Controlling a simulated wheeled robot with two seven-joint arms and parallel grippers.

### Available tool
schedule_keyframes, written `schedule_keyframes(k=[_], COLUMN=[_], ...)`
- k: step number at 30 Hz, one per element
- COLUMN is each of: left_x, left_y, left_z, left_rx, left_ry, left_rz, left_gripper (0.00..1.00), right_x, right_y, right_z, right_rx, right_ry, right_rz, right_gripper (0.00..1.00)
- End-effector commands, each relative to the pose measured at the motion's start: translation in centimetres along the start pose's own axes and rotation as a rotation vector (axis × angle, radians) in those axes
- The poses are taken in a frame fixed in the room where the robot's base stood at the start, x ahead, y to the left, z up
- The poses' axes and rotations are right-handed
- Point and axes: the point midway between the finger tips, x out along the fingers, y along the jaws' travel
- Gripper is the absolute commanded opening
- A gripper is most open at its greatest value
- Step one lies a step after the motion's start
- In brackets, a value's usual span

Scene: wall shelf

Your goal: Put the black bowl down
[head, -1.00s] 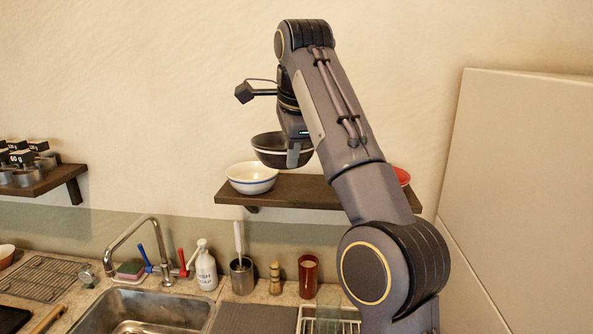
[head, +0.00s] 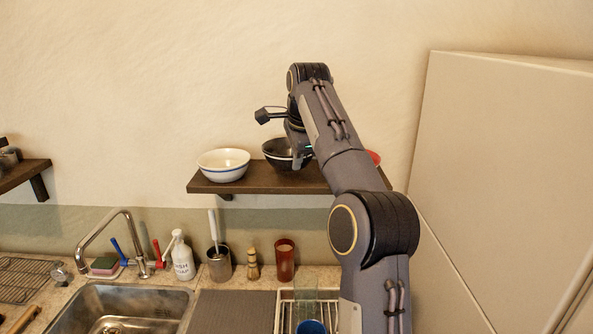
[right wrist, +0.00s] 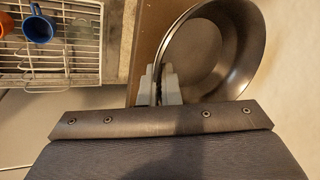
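The black bowl (head: 278,150) is at the wooden wall shelf (head: 240,187), right of a white bowl with a blue stripe (head: 223,165). It looks upright and level with the shelf top; I cannot tell whether its base touches. My right gripper (head: 304,158) is at the bowl's right side, partly hidden by my arm. In the right wrist view, the two fingers (right wrist: 159,88) are close together on the rim of the black bowl (right wrist: 235,50). My left gripper is not in view.
A red dish (head: 374,158) shows on the shelf behind my right arm. Below are a sink (head: 130,308), a soap bottle (head: 182,260), a red cup (head: 285,260) and a dish rack (right wrist: 50,72) with a blue mug (right wrist: 38,28). A tall pale cabinet (head: 500,170) stands at the right.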

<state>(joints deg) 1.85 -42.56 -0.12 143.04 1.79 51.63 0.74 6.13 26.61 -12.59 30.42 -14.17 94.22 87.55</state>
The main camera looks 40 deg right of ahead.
Motion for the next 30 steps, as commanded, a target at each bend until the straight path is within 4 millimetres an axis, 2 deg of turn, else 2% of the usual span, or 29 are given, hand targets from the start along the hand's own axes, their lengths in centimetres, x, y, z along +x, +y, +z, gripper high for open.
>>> schedule_keyframes(k=[3,8,20,21,25,30], left_x=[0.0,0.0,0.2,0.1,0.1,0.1], left_y=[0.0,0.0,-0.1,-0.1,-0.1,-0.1], left_z=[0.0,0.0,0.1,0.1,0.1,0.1], left_rx=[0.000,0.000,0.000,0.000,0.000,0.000], left_ry=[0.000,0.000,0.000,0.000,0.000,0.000], left_rz=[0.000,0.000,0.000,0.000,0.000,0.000], left_gripper=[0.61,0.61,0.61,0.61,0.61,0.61], right_x=[1.4,2.7,3.2,3.2,3.2,3.2], right_y=[0.5,1.1,1.2,1.2,1.2,1.2], right_z=[-0.1,-0.1,-0.1,-0.1,-0.1,-0.1], right_rx=[0.000,0.000,0.000,0.000,0.000,0.000], right_ry=[0.000,0.000,0.000,0.000,0.000,0.000], right_rz=[0.002,0.000,-0.002,0.000,0.000,0.000], right_gripper=[0.00,0.00,0.00,0.07,0.24,0.25])
